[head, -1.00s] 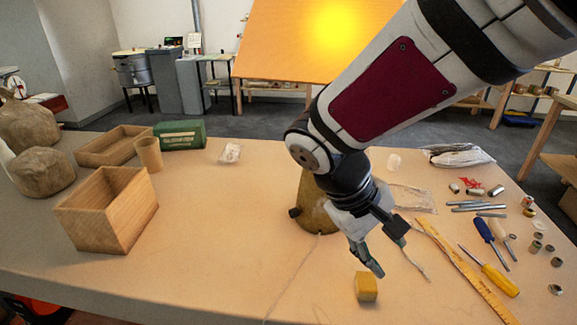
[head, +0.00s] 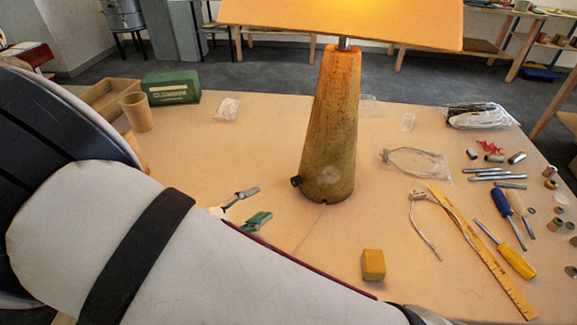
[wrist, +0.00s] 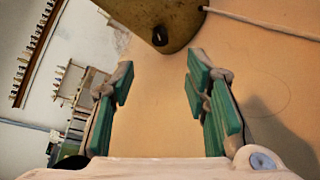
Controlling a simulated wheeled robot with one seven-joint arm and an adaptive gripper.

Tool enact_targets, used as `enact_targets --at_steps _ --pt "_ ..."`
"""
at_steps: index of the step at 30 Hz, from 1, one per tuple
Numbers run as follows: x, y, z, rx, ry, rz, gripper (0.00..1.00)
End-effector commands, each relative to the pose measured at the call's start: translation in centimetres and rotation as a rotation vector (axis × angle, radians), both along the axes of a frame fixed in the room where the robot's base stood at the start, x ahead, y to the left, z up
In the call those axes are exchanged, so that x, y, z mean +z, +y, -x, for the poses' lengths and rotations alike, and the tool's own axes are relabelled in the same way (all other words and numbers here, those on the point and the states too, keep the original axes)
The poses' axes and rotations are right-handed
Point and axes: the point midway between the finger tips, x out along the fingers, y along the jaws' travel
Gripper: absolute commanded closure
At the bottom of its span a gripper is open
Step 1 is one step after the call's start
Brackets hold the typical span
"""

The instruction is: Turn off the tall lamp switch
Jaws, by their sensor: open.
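The tall lamp (head: 330,130) stands upright on the table, with a tapered, worn yellow-brown base and a broad orange shade (head: 340,22) lit from inside. A small dark switch knob (head: 296,181) sticks out low on the left side of the base. My gripper (head: 252,206) is open and empty, left of the knob and apart from it; my arm hides part of it. In the wrist view, the green-padded fingers (wrist: 160,80) are spread, with the knob (wrist: 160,37) beyond them, roughly between their tips, on the lamp base (wrist: 170,15).
A pale cord (head: 312,228) runs from the base across the table. A yellow block (head: 373,264) lies in front of the lamp. A ruler (head: 480,252), screwdrivers (head: 508,218) and metal parts lie right. A green box (head: 171,88) and a cup (head: 137,111) stand back left.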

Motion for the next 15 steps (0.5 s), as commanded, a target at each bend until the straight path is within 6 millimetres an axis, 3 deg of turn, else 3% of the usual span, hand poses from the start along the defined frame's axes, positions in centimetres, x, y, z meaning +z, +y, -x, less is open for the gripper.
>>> enact_targets --at_steps 15 --pt "-1.9 -6.2 -6.0 -0.005 0.002 0.003 0.57"
